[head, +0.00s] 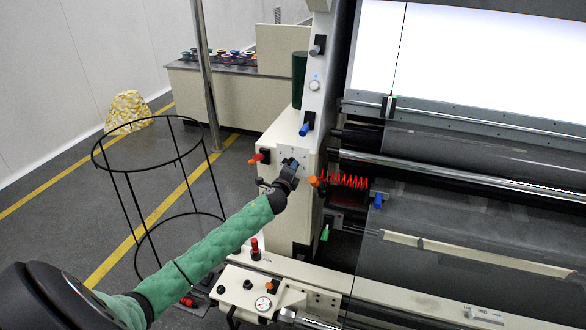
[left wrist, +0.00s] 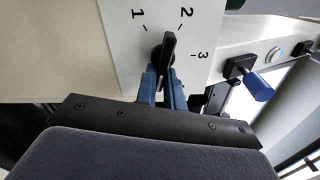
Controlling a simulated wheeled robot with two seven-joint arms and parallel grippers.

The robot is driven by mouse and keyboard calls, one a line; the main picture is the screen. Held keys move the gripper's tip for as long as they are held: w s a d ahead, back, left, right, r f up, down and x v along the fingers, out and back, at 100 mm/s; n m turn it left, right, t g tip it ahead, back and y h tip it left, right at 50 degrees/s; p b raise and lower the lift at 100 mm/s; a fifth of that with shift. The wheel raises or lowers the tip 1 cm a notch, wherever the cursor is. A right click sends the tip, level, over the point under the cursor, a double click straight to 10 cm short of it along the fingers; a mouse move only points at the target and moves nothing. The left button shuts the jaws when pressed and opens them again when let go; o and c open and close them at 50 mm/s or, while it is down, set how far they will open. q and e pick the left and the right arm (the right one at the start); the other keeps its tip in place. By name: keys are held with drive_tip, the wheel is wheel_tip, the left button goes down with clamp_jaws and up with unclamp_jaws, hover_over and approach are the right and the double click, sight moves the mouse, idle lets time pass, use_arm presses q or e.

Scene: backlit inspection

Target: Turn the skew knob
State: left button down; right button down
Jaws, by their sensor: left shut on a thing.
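The skew knob (left wrist: 169,48) is a black bar-shaped knob on a white plate marked 1, 2 and 3 in the left wrist view. Its upper end in the picture lies between the 1 and 2 ticks, closer to 2. My left gripper (left wrist: 164,92) has blue fingers shut on the lower part of the knob, one on each side. In the head view my left gripper (head: 291,166) is at the front of the machine's pale side cabinet (head: 301,225) and hides most of the knob. My right gripper is in neither view.
A blue-handled lever (head: 307,125) is above, and a red coiled cable (head: 345,180) lies right. A black wire hoop stand (head: 135,190) is left of my arm.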

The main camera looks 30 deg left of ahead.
use_arm(q)
drive_tip(key=m, duration=0.3)
drive_tip(key=shift+f, duration=0.3)
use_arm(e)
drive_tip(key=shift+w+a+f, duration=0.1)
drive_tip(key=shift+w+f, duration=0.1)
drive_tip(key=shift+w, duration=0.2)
use_arm(q)
drive_tip(key=c, duration=1.5)
unclamp_jaws()
drive_tip(key=shift+c, duration=0.2)
drive_tip(key=shift+o, duration=0.2)
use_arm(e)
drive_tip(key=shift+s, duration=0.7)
use_arm(q)
drive_tip(key=shift+s, duration=0.1)
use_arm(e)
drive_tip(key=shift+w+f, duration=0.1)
